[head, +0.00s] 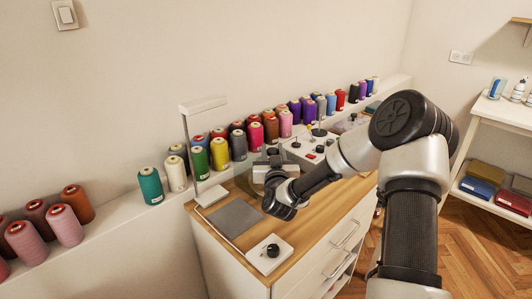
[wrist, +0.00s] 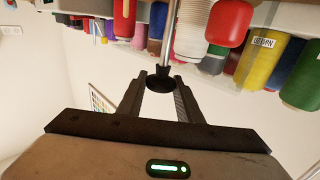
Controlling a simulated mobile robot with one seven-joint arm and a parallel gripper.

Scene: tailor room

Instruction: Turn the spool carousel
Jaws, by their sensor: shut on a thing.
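In the wrist view, my gripper (wrist: 161,74) has its two dark fingers on either side of a black knob (wrist: 160,83) at the end of a thin metal post (wrist: 171,40), and it is shut on the knob. Red spools (wrist: 229,24) show close by, upside down in this view. I cannot tell which spools belong to the carousel. In the head view, my gripper (head: 270,158) is over the back of the wooden bench, in front of the row of spools. The arm and hand hide the knob and most of the carousel there.
A long ledge of coloured spools (head: 219,154) runs along the wall behind the bench (head: 305,207). A white lamp (head: 203,105), a grey mat (head: 235,219) and a white box with a black knob (head: 270,257) are to the left. A white panel (head: 298,153) stands behind my forearm.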

